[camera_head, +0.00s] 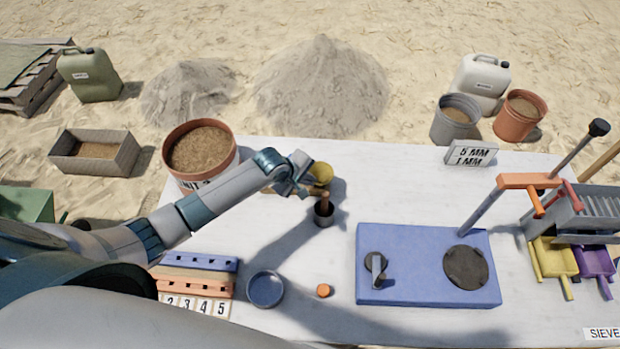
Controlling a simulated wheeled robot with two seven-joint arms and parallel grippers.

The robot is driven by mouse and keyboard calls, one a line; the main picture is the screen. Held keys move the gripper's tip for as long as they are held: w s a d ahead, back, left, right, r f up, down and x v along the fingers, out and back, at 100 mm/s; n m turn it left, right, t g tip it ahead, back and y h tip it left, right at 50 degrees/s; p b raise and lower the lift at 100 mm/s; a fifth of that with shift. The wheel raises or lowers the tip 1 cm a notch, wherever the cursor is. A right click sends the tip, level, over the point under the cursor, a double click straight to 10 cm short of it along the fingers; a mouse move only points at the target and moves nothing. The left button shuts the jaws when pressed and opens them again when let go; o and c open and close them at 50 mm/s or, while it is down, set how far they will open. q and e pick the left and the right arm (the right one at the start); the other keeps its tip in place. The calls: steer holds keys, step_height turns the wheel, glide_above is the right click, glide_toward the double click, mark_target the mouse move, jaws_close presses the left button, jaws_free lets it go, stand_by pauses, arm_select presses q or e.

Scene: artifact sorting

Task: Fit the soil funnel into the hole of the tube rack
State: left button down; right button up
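A yellow round piece (320,174), which looks like the soil funnel, is at the back of the white table, beside a flat tan piece partly hidden by my gripper. My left gripper (297,181) is at its left edge. The fingers overlap in this view, so I cannot tell whether they are open or touch it. A rack with a blue row (200,262) and an orange row (196,287) of holes, which looks like the tube rack, is at the table's front left. Number cards line its front. My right gripper is not in view.
A dark cup with a brown handle (324,211) stands just in front of the yellow piece. A blue dish (265,289) and an orange cap (323,291) are near the front. A blue block (427,292) fills the middle right. A soil bucket (201,147) stands behind my arm.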

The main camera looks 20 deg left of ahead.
arm_select(q)
steer(key=shift+f, duration=0.55)
steer(key=c, duration=1.9)
jaws_free()
steer(key=shift+c, duration=0.2)
steer(key=shift+r, duration=0.1)
steer(key=b+v, duration=0.4)
steer(key=v, duration=1.3)
steer(key=shift+a, duration=0.1)
